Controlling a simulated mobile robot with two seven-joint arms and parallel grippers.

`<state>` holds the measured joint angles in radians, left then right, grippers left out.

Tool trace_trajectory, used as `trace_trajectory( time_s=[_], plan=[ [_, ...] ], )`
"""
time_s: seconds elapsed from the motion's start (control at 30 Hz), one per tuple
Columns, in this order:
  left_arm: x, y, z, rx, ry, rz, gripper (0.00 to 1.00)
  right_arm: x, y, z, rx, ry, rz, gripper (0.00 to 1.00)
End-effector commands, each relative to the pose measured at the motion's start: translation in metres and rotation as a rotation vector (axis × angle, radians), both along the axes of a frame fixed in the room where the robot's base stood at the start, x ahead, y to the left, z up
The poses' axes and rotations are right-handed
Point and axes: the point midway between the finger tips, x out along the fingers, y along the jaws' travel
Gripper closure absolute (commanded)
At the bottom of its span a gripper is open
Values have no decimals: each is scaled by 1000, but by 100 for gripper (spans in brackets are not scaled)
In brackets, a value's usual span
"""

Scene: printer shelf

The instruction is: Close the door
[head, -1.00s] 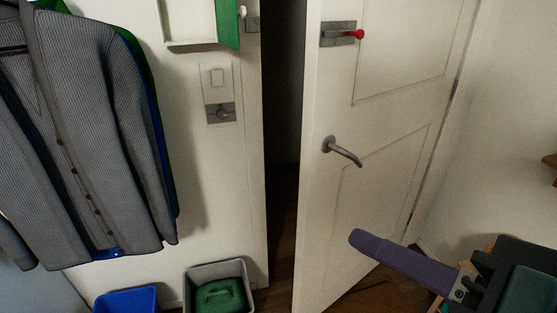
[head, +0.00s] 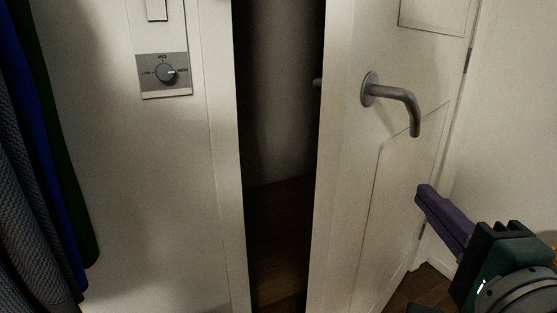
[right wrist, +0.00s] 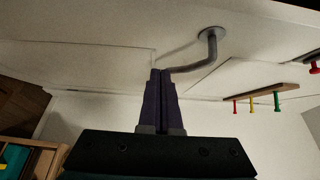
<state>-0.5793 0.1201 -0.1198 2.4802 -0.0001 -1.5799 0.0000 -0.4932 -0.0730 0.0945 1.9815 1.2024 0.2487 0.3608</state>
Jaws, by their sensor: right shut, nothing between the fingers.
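The white door (head: 345,200) stands partly open in the head view, with a dark gap between its free edge and the frame on the left. Its hinges are on the right. A grey lever handle (head: 395,97) sticks out from the door; it also shows in the right wrist view (right wrist: 203,60). My right gripper (head: 421,192) has purple fingers and is shut and empty, below and right of the handle in the head view. In the right wrist view the fingertips (right wrist: 161,72) appear close to the handle's free end; I cannot tell whether they touch. My left gripper is not in view.
A wall panel with a dial (head: 165,73) is left of the doorway. Dark clothes (head: 40,200) hang at the far left. In the right wrist view, a rack with coloured pegs (right wrist: 255,98) is at the right and a wooden piece (right wrist: 35,158) at the lower left.

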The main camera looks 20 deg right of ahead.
Motion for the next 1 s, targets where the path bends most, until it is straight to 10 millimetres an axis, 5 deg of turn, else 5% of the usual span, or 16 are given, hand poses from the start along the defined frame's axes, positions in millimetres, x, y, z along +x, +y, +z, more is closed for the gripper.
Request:
trace_trajectory(
  time_s=[0.5,1.0],
  plan=[
    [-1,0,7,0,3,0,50,97,-23,1,2,-3,4,100],
    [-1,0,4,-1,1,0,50,119,-12,1,-1,0,4,100]
  ],
)
